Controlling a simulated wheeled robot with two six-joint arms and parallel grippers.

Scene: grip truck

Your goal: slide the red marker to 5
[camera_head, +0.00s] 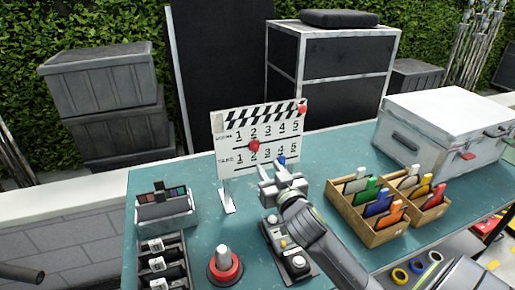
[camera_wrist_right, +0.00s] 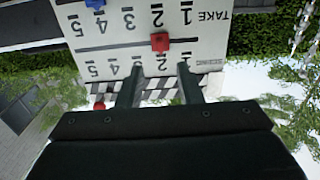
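The white clapperboard (camera_head: 225,168) stands upright on the teal table, with a SCENE row and a TAKE row numbered 1 to 5. The red marker (camera_head: 253,146) sits on the slot below the SCENE row, at the 2; it also shows in the right wrist view (camera_wrist_right: 160,42). A blue marker (camera_head: 281,160) sits on the lower slot near the 4, partly hidden by my right gripper (camera_head: 281,175). That gripper is open and empty in front of the board. In the wrist view its fingers (camera_wrist_right: 158,78) appear on either side of the red marker's column.
A wooden box (camera_head: 372,236) of coloured cards stands right of my right arm, and a metal case (camera_head: 440,120) behind it. A red-based knob (camera_head: 224,268), a black tray (camera_head: 160,262) and a grey holder (camera_head: 166,212) stand left. A black control box (camera_head: 270,236) lies below the gripper.

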